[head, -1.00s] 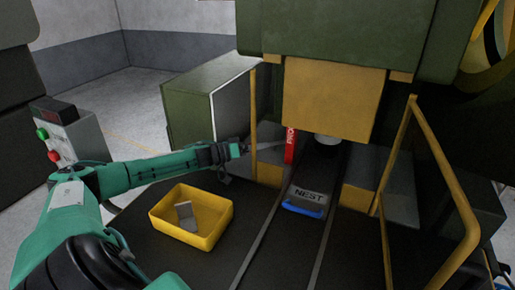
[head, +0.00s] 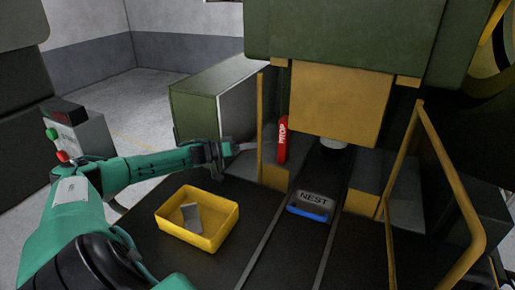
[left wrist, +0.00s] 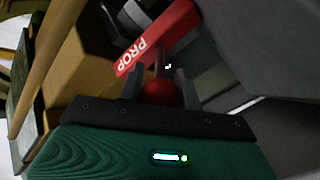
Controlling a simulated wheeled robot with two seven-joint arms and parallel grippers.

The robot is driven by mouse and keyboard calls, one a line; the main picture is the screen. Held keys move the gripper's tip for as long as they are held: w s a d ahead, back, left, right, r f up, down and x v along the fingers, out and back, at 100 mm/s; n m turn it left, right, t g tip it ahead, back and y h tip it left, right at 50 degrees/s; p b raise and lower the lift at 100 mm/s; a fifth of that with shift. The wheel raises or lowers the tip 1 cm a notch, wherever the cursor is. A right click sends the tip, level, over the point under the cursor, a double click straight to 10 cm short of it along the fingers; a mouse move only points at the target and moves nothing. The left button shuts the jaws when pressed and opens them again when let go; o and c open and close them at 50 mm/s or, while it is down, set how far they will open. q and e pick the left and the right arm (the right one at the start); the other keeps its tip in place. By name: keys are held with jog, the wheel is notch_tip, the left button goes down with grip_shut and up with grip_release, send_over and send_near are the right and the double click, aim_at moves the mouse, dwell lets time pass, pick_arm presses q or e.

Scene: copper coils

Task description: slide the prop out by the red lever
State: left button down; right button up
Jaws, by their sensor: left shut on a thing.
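The red prop (head: 282,138), lettered PROP, stands under the left side of the yellow press block in the head view. In the left wrist view the prop (left wrist: 150,40) slants just beyond my fingers. My left gripper (head: 236,149) is to the left of the prop, outside the yellow post. In the left wrist view my left gripper (left wrist: 158,88) is shut on the red round knob (left wrist: 161,93) of the lever, with a finger on each side. My right gripper is not in view.
The yellow press block (head: 338,100) hangs above the rails. A block marked NEST (head: 313,197) with a blue front sits between the rails. Yellow guard posts (head: 262,125) flank the opening. A yellow bin (head: 205,245) holding a grey plate stands on the dark table.

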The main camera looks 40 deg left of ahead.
pick_arm(q)
jog(key=shift+a+r, duration=0.1)
jog(key=shift+a, duration=0.05)
jog(key=c, duration=1.3)
grip_release()
jog(key=o, duration=0.3)
jog(key=shift+a, duration=0.15)
notch_tip(320, 180, up, 10)
jog(key=shift+r+b, duration=0.25)
jog(key=shift+b, duration=0.75)
notch_tip(320, 180, up, 9)
jog(key=shift+r+p, duration=0.15)
jog(key=shift+p, duration=0.15)
jog(key=shift+a, duration=0.1)
